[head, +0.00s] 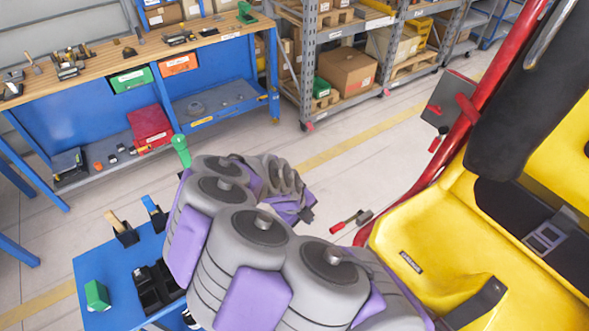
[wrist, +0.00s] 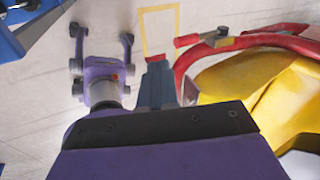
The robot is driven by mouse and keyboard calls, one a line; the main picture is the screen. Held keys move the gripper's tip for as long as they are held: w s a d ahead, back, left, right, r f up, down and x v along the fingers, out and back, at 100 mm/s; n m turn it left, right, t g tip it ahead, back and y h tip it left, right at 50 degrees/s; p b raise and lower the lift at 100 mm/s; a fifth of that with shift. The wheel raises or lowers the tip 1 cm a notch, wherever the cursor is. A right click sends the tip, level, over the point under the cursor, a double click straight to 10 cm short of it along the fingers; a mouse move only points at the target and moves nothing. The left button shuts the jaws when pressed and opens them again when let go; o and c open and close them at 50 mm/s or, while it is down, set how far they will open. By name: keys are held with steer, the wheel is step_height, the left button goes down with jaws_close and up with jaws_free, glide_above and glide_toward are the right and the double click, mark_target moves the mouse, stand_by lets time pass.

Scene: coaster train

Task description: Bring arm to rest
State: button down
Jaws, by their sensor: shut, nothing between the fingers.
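My arm is folded up in the lower middle of the head view, grey with purple covers. Its end, my gripper (head: 298,210), is partly hidden behind the arm links. In the wrist view the purple jaw with a black edge strip (wrist: 160,128) fills the bottom. My gripper is shut and empty. It is left of the yellow coaster seat (head: 435,225) and apart from it as far as I can see.
A blue cart (head: 105,268) with tools stands at lower left. A workbench (head: 105,62) and shelving (head: 307,75) stand behind. A red-handled tool (head: 350,222) shows beside the seat's red frame (head: 450,145). Open floor (head: 350,135) lies between.

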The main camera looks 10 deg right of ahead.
steer(key=s+r+n+g+y, duration=0.1)
steer(key=s+r+n, duration=0.5)
steer(key=s+n, duration=0.3)
steer(key=s+d+r+n+g+y, duration=0.1)
steer(key=s+r+n, duration=0.5)
steer(key=s+n, duration=0.3)
steer(key=s+r+n+y, duration=0.2)
steer(key=s+r+n, duration=0.5)
steer(key=n, duration=0.5)
steer(key=shift+s+d+g, duration=0.25)
steer(key=shift+s+g, duration=0.15)
steer(key=shift+s, duration=0.7)
steer(key=shift+d, duration=0.25)
steer(key=shift+a, duration=0.15)
